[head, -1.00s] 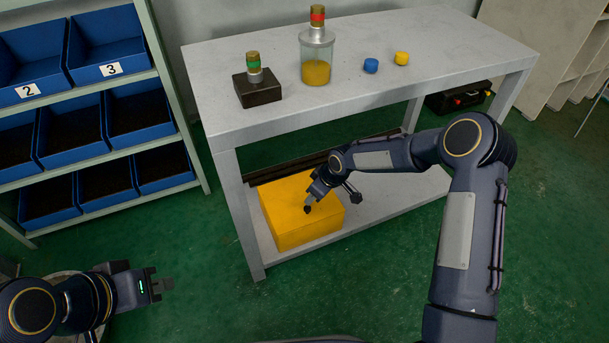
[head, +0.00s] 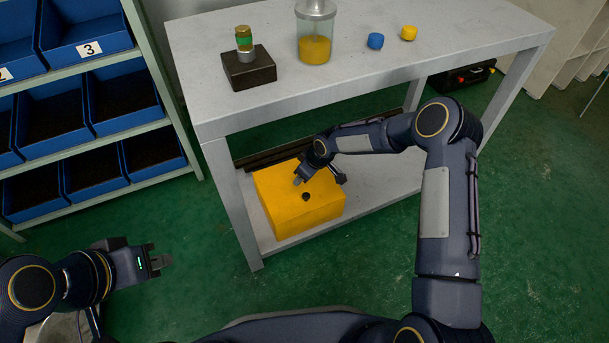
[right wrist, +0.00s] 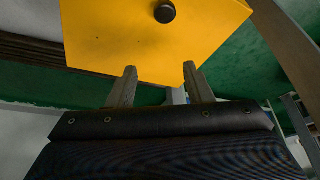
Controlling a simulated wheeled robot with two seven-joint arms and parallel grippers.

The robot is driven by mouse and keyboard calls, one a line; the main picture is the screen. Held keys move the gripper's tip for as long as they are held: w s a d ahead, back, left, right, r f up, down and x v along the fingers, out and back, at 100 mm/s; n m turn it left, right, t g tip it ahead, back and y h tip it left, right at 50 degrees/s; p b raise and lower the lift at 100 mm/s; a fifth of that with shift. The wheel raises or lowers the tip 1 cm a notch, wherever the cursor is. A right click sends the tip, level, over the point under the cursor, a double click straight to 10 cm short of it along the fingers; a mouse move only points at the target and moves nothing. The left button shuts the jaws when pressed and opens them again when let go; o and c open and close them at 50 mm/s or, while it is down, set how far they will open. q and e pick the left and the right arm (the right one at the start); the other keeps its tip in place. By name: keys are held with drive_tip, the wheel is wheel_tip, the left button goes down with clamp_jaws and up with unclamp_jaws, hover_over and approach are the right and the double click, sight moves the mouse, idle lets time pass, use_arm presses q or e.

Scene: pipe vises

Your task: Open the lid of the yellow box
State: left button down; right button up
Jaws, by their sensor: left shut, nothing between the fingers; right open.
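The yellow box (head: 300,208) sits on the lower shelf of the grey workbench, with a black round knob (head: 306,197) on its top. No gap shows between its lid and body. My left gripper (head: 166,263) is shut and empty over the floor, far left of the box.
The workbench (head: 400,60) holds a dark block with a green-banded fitting (head: 248,70), a jar (head: 315,45), a blue cap (head: 375,41) and a yellow cap (head: 408,33). Its tabletop overhangs the shelf. A rack of blue bins (head: 125,100) stands left. Green floor in front is free.

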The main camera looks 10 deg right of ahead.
clamp_jaws()
idle(0.3)
idle(0.6)
idle(0.5)
unclamp_jaws()
drive_tip(key=shift+r, duration=0.1)
drive_tip(key=p+v, duration=0.2)
drive_tip(key=v, duration=0.5)
drive_tip(key=shift+r+p, duration=0.3)
drive_tip(key=shift+p, duration=0.1)
drive_tip(key=shift+s+d, duration=0.1)
